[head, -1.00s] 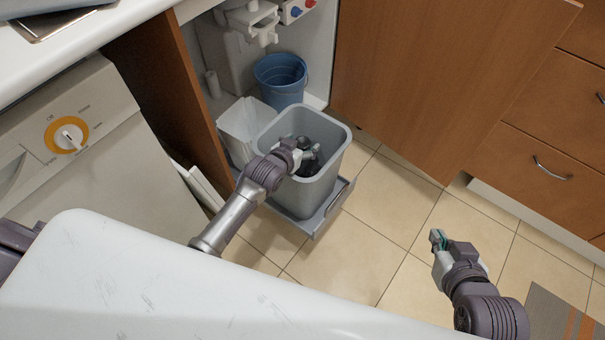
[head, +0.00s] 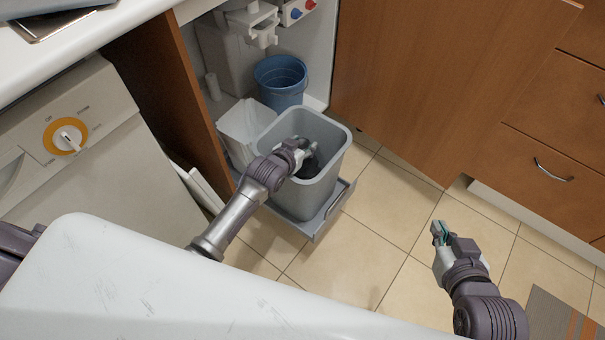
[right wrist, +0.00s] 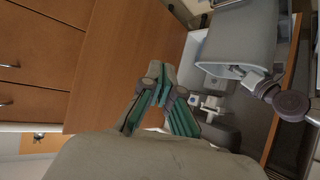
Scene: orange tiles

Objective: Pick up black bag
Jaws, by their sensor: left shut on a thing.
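The black bag (head: 311,168) is a dark shape inside the grey bin (head: 337,150), mostly hidden by the bin's near wall and my left gripper. My left gripper (head: 308,150) reaches over the bin's near rim and is shut on the black bag inside the opening. My right gripper (head: 437,231) is over the tiled floor to the right, apart from the bin and empty. In the right wrist view, its teal-padded fingers (right wrist: 158,80) meet at the tips, and the grey bin (right wrist: 240,45) shows at the upper right.
The bin stands on a pull-out tray (head: 318,232) before an open cabinet. A white container (head: 240,128) and a blue bucket (head: 281,76) are behind it. The open wooden door (head: 440,75) is to the right; a washing machine (head: 65,150) is left.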

